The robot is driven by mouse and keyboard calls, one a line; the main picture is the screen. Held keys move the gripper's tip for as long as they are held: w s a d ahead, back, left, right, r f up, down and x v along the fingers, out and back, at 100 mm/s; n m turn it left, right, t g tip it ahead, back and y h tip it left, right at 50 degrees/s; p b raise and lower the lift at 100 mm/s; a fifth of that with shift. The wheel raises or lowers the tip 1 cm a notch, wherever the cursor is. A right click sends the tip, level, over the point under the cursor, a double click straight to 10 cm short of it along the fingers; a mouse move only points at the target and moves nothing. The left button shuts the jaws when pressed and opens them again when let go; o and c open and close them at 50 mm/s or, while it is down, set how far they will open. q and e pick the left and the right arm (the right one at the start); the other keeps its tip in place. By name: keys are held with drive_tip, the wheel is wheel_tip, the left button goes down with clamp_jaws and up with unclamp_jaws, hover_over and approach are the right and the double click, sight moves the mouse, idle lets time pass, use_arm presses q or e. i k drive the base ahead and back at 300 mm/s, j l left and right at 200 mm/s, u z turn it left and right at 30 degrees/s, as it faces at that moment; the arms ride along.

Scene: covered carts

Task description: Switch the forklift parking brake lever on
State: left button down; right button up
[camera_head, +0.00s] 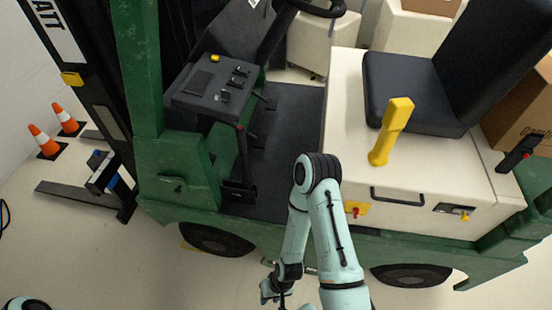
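The yellow parking brake lever (391,130) stands on the cream seat base of the green forklift, in front of the black seat. It leans up and slightly to the right. My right arm rises in front of the forklift and bends at a black elbow left of the lever. My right gripper (281,298) hangs low at the bottom edge, well below and left of the lever and apart from it. Its fingers are partly cut off, so I cannot tell if it is open or shut. Only a piece of my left arm shows in the bottom left corner; its gripper is out of view.
The forklift has a dark control panel (216,88), a steering wheel (317,6) and a black seat (412,88). A black handle (397,195) is on the seat base's front. Two orange cones (43,139) stand at the left. The floor at lower left is clear.

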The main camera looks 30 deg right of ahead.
sight(240, 132)
drive_tip(key=z, duration=0.8)
